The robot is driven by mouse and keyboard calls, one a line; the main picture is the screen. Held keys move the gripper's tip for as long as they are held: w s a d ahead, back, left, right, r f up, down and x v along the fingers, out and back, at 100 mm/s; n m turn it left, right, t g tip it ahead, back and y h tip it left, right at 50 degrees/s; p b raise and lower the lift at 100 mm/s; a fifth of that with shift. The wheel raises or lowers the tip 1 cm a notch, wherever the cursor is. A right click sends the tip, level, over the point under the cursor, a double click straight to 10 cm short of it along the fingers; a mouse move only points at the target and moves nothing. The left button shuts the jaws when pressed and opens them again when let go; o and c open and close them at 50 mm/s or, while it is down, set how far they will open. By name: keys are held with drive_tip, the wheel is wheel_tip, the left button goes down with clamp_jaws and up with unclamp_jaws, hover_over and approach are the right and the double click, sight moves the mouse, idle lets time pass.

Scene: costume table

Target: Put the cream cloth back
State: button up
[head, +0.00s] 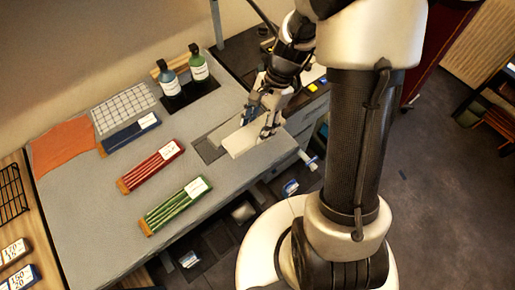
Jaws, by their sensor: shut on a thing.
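The cream cloth (240,141) is a pale, flat piece near the table's right edge. It overlaps a dark grey rectangle (207,151) marked on the tabletop, whose left part stays bare. My gripper (261,124) is over the cloth's upper right end and is shut on it. The fingers hide that end of the cloth. I cannot tell whether the cloth touches the table or is held just above it.
On the grey table (90,225) lie an orange cloth (63,146), a checked cloth (124,108), and blue (131,134), red (150,166) and green (176,205) bundles. Two bottles (184,78) stand at the back. The table's front left is clear.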

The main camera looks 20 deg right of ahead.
sight(255, 154)
wheel_tip(255, 154, down, 13)
drive_tip(key=b, duration=0.3)
drive_tip(key=shift+r, duration=0.2)
drive_tip(key=shift+s+f+b, duration=0.1)
drive_tip(key=shift+f+b, duration=0.25)
drive_tip(key=shift+b, duration=0.1)
drive_tip(key=o, duration=1.1)
drive_tip(key=shift+r, duration=0.1)
